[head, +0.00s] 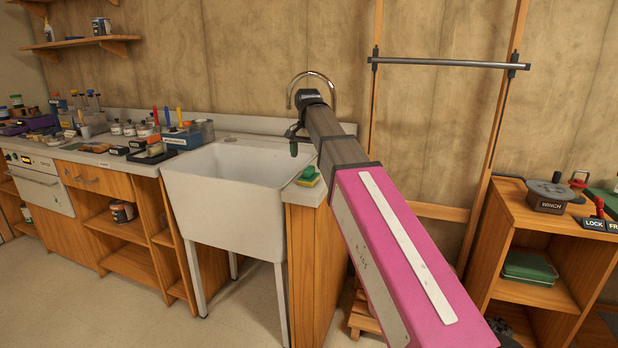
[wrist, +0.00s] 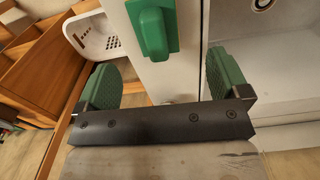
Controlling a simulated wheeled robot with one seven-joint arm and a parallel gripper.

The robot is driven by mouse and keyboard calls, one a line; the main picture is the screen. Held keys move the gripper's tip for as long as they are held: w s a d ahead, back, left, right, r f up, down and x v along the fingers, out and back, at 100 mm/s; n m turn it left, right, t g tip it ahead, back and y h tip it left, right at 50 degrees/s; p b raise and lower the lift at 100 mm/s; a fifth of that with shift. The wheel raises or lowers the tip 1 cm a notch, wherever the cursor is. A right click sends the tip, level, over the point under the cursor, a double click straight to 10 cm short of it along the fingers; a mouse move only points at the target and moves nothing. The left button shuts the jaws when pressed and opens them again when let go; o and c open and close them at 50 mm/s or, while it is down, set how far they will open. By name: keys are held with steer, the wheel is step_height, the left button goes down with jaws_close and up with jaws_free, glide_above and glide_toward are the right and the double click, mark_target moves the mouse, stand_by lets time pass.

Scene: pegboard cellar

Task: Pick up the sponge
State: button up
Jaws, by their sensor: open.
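The sponge (head: 308,176), green with some yellow, lies on the narrow counter strip at the right of the sink in the head view. My gripper (head: 294,142) is above the sink's right side, near the sponge in the head view. In the wrist view my gripper (wrist: 164,76) has its two green-padded fingers wide apart, with nothing between them. The sponge lies beyond the fingertips, roughly in line with the gap, and is not touched.
The deep white sink (head: 225,190) is left of the strip. A curved faucet (head: 312,76) rises behind it. Jars and tools crowd the left counter. A white perforated basket (wrist: 97,38) sits beside the strip. A wooden shelf unit (head: 545,250) stands at right.

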mark_target(310, 167)
steer(key=f, duration=0.8)
steer(key=shift+w+d, duration=0.1)
steer(key=shift+d, duration=0.2)
steer(key=c, duration=1)
